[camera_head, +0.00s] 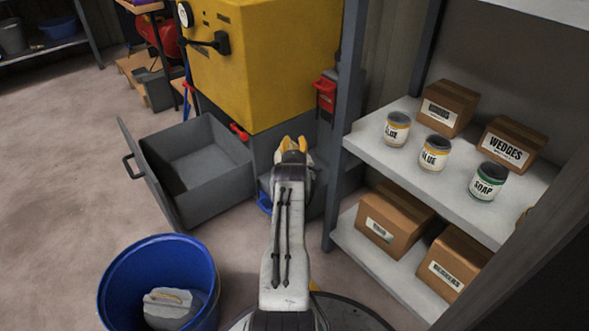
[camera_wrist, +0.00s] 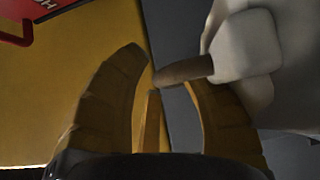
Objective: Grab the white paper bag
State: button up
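My gripper (camera_head: 293,143) has yellow fingers and is at the end of my arm, in front of the yellow cabinet. In the wrist view my gripper (camera_wrist: 165,75) has its fingers apart. A white object with a brown rod-like handle (camera_wrist: 185,72) is at the right there. The handle's end reaches across the gap between the fingertips; I cannot tell whether it touches them. I cannot tell whether this white object is the paper bag. In the head view, a pale grey-white item with a tan top piece (camera_head: 168,306) lies in the blue bin. No clearly recognisable white paper bag shows.
The yellow cabinet (camera_head: 262,65) has an open grey drawer (camera_head: 180,187) to its lower left. The blue bin (camera_head: 125,262) stands at the lower left. A shelf (camera_head: 408,170) with cans and cardboard boxes is at the right. The floor at the left is clear.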

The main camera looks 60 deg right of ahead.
jog(key=shift+c, duration=0.2)
grip_shut()
dwell(0.4)
